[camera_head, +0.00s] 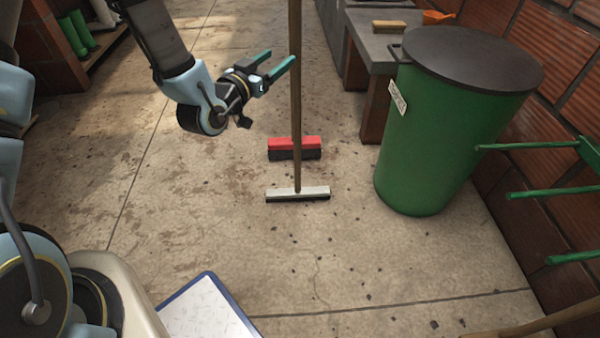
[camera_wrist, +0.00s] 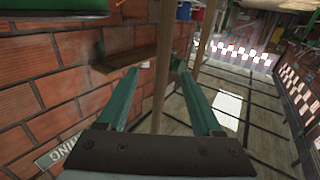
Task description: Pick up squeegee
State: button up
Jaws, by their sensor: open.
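The squeegee has a pale, narrow head with a dark lower edge (camera_head: 298,194) on the floor in the head view. Its long wooden handle (camera_head: 295,100) stands upright and runs out of the top of the picture. My gripper (camera_head: 282,58) is open, with its teal fingers pointing towards the handle at its upper part. In the wrist view my open gripper (camera_wrist: 158,72) has one wooden pole (camera_wrist: 162,60) showing between its fingers. A second pole (camera_wrist: 199,38) shows just right of it. I cannot tell which pole belongs to the squeegee, or whether either touches a finger.
A red brush head (camera_head: 294,144) sits on the floor just behind the squeegee. A green bin with a dark lid (camera_head: 430,140) stands to the right, beside a bench (camera_head: 380,55). Green rods (camera_head: 540,147) stick out at the right wall. Floor left of the squeegee is clear.

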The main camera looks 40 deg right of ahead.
aim_at(294, 42)
jog(key=x, duration=0.5)
jog(key=shift+r, duration=0.1)
jog(key=shift+w+x, duration=0.15)
jog(key=shift+x, duration=1.3)
jog(key=shift+w+x, duration=0.15)
jog(key=shift+x, duration=1.25)
jog(key=shift+c, duration=0.2)
jog(key=shift+a, duration=0.1)
grip_shut()
jog(key=shift+r, duration=0.15)
